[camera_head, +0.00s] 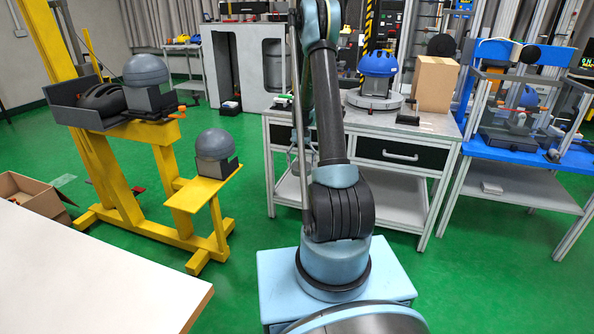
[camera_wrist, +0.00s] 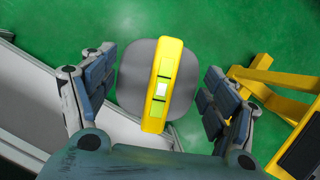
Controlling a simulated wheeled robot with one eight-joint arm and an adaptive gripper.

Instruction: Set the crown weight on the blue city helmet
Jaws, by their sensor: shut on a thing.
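The blue city helmet (camera_head: 379,63) sits on a grey stand with a round base on the metal workbench in the middle of the head view. Its top shows and nothing rests on it. In the wrist view my gripper (camera_wrist: 158,95) is shut on a grey rounded block, which I take for the crown weight (camera_wrist: 132,85). A yellow bar with a small green-and-white window lies across the block's top. The finger pads stand on its left and right. In the head view my arm rises out of the top of the picture, so gripper and weight are hidden there.
A cardboard box (camera_head: 434,84) stands right of the helmet on the workbench (camera_head: 432,122). A blue-topped bench (camera_head: 545,153) with a framed rig is further right. A yellow stand (camera_head: 197,194) with grey domes is at left. A white tabletop (camera_head: 90,275) fills the lower left.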

